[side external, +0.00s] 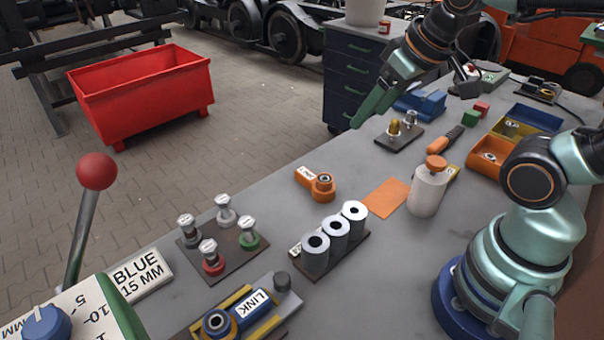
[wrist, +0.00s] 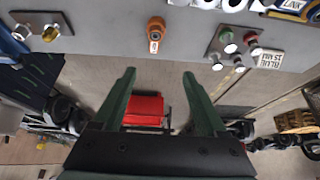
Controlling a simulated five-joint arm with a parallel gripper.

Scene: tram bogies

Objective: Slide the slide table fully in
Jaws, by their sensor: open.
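A low fixture with yellow rails (side external: 185,335) lies at the front edge of the side view and seems to be the slide table. It bears a blue part with a ring and a white LINK label. Its near end is cut off, so I cannot tell how far in it is. A part of it shows at the top right corner of the wrist view (wrist: 293,8). My gripper (side external: 412,108) is high over the far edge of the bench, well away from the fixture. In the wrist view its green fingers (wrist: 159,73) are spread, with nothing between them.
An orange link (side external: 320,185), a plate with several coloured bolts (side external: 228,262) and a block of grey cylinders (side external: 336,240) stand mid-bench. A red-knobbed lever (side external: 97,172) rises at left. A white bottle (side external: 428,192) stands near my base. A red bin (side external: 142,98) is on the floor.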

